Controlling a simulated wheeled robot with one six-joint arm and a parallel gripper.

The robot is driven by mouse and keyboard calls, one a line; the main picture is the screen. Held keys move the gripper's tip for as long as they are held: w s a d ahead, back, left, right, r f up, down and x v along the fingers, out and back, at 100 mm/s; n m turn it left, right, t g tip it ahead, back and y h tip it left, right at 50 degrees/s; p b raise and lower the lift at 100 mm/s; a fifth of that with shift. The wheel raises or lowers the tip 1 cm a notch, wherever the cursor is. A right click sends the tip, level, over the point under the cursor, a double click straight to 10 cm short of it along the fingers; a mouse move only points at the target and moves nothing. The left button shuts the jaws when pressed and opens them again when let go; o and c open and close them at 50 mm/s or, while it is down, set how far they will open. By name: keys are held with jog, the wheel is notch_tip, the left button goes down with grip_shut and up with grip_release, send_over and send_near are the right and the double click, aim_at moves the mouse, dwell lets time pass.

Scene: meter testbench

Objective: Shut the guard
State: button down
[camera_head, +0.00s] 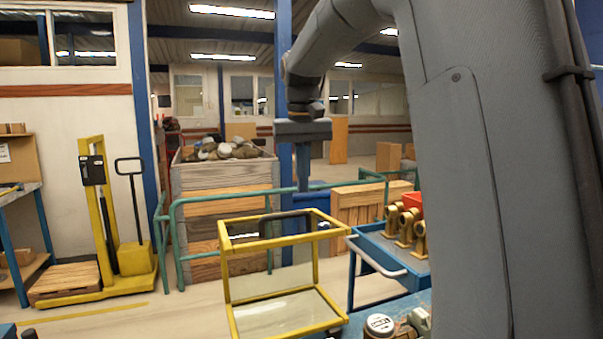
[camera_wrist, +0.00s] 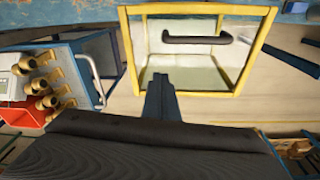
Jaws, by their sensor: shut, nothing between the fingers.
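The guard (camera_head: 283,310) is a yellow frame with clear panes. In the head view it stands at the bottom centre, its upper pane lying at a shallow tilt on the uprights. A dark bar handle (camera_head: 285,214) is on that upper part. In the wrist view the guard (camera_wrist: 237,80) is at the top centre and its handle (camera_wrist: 197,40) runs across the upper pane. In the wrist view the fingers (camera_wrist: 160,85) overlap the guard's near left edge; contact cannot be told.
A blue cart (camera_head: 385,255) with brass meter parts (camera_head: 408,225) stands right of the guard. A round meter (camera_head: 380,324) is at the bottom. Green railing (camera_head: 178,240), a crate of meters (camera_head: 224,180) and a yellow pallet truck (camera_head: 95,215) are behind and left.

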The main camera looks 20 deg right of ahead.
jog(key=p, duration=0.1)
send_over(304, 222)
notch_tip(304, 222, down, 5)
jog(key=shift+s+a+f, duration=0.15)
jog(key=shift+s+f+p, duration=0.15)
jog(key=shift+f+p, duration=0.1)
jog(key=shift+p, duration=0.15)
jog(key=shift+s+a+r+p, duration=0.15)
jog(key=shift+s+r+p, duration=0.1)
jog(key=shift+s, duration=0.4)
jog(key=shift+s+a+r+p, duration=0.1)
jog(key=shift+s+p, duration=0.15)
jog(key=shift+s, duration=0.35)
jog(key=shift+s+a, duration=0.1)
jog(key=shift+s, duration=0.35)
